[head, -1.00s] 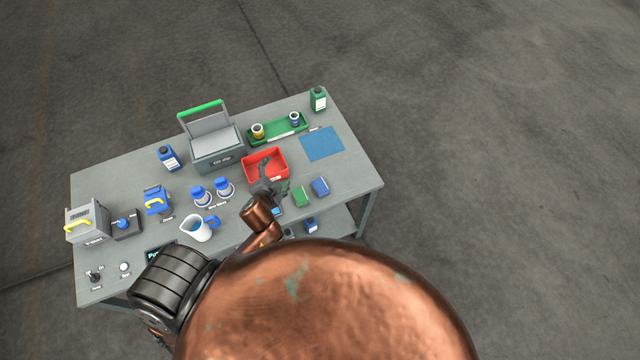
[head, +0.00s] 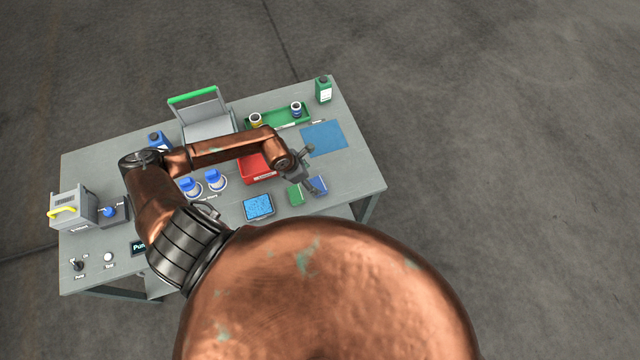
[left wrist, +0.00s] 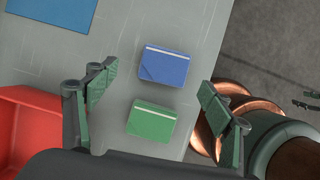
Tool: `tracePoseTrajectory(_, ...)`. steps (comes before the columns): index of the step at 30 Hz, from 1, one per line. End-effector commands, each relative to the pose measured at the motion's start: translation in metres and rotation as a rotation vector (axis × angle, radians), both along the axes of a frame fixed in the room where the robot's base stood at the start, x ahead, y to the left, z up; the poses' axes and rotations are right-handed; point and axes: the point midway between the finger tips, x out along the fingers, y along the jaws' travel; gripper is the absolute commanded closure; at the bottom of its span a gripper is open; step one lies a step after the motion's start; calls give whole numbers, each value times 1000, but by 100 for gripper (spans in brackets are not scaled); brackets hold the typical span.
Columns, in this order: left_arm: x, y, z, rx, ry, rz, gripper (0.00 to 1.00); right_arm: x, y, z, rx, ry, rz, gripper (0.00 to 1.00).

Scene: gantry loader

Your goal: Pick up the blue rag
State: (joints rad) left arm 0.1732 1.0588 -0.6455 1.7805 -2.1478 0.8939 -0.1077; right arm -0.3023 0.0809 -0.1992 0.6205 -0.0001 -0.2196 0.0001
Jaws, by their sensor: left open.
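The blue rag (head: 319,185) is a small folded block lying flat on the grey table near its right front edge. It also shows in the left wrist view (left wrist: 165,66), with a pale stripe along one edge. A green folded rag (head: 295,194) lies beside it, apart from it, and is nearer the camera in the left wrist view (left wrist: 152,121). My left gripper (head: 312,170) is open and empty above the rags. In the left wrist view its fingers (left wrist: 158,97) stand wide apart, with both rags showing between or beyond them. My right gripper is not in view.
A red bin (head: 256,170) stands left of the rags, partly behind my arm. A flat blue mat (head: 324,136) lies behind them. A green tray (head: 280,117) with two small jars and a green bottle (head: 323,90) stand at the back. A tray of blue material (head: 258,207) lies at the front.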

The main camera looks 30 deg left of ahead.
Motion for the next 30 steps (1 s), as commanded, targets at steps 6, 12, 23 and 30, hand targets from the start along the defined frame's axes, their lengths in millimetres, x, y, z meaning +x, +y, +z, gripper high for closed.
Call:
tracePoseTrajectory(6,4,-7,-21,-6,1,7,25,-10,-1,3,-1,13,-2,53)
tracePoseTrajectory(12,11,-18,-48,-7,0,8,25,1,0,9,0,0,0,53)
tracePoseTrajectory(23,15,-23,-61,-6,-1,3,25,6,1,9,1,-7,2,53)
tracePoseTrajectory(30,15,-23,-61,-7,-1,1,40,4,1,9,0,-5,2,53)
